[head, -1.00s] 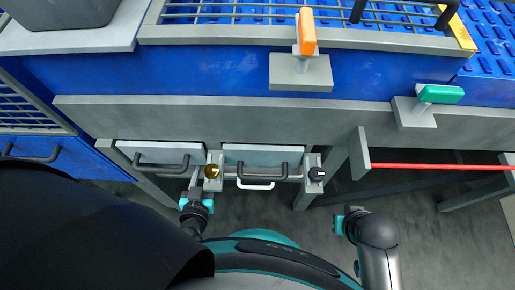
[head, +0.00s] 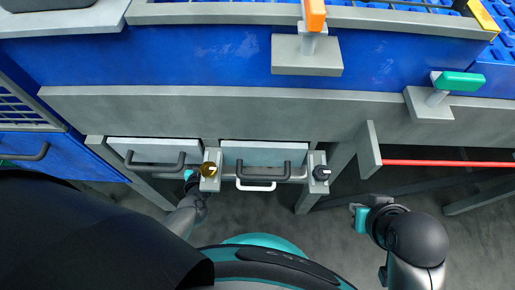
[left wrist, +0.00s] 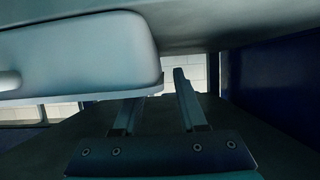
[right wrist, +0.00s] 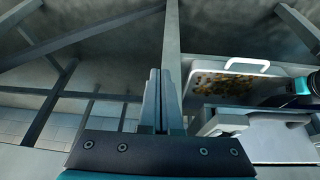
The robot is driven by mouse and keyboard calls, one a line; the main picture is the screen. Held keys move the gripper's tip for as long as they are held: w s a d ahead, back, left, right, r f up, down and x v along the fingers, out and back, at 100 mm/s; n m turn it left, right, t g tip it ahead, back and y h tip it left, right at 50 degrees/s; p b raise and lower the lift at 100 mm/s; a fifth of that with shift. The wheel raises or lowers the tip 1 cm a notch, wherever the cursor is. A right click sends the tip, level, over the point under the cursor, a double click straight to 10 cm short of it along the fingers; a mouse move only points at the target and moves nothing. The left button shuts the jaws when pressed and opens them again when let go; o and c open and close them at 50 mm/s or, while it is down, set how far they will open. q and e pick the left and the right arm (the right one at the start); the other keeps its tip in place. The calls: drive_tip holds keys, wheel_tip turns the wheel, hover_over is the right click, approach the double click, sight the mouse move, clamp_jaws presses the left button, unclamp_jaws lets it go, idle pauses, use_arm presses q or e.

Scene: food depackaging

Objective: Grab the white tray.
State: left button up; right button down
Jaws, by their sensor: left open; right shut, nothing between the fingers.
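The white tray shows in the right wrist view (right wrist: 190,92) as a shallow rimmed tray holding small brown and orange pieces, with a white handle. In the head view only a white loop handle (head: 256,186) shows below the black-handled middle drawer. My left gripper (head: 190,176) is at the counter front, left of that handle, its tips partly hidden. In the left wrist view its fingers (left wrist: 157,92) are open below and beside a rounded pale body (left wrist: 80,50); I cannot tell which object this is. My right gripper (head: 356,208) is shut and empty, right of the handle.
A second black-handled drawer (head: 155,150) is at the left. A red bar (head: 450,163) runs along the right. Grey frame legs stand under the counter.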

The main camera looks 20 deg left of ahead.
use_arm(q)
drive_tip(key=shift+w+f+b, duration=0.25)
drive_tip(key=shift+w+b, duration=0.05)
drive_tip(key=shift+w, duration=0.35)
drive_tip(key=shift+w+a+f, duration=0.15)
drive_tip(key=shift+w+a, duration=0.05)
drive_tip(key=shift+w, duration=0.2)
drive_tip(key=shift+w+a+f+b, duration=0.1)
drive_tip(key=shift+w+f+b, duration=0.05)
drive_tip(key=shift+w+b, duration=0.25)
use_arm(e)
drive_tip(key=shift+w+a+t+y, duration=0.5)
drive_tip(key=shift+w+a+t, duration=0.6)
drive_tip(key=shift+w+a, duration=0.2)
use_arm(q)
drive_tip(key=shift+c, duration=0.3)
clamp_jaws()
drive_tip(key=shift+w, duration=0.1)
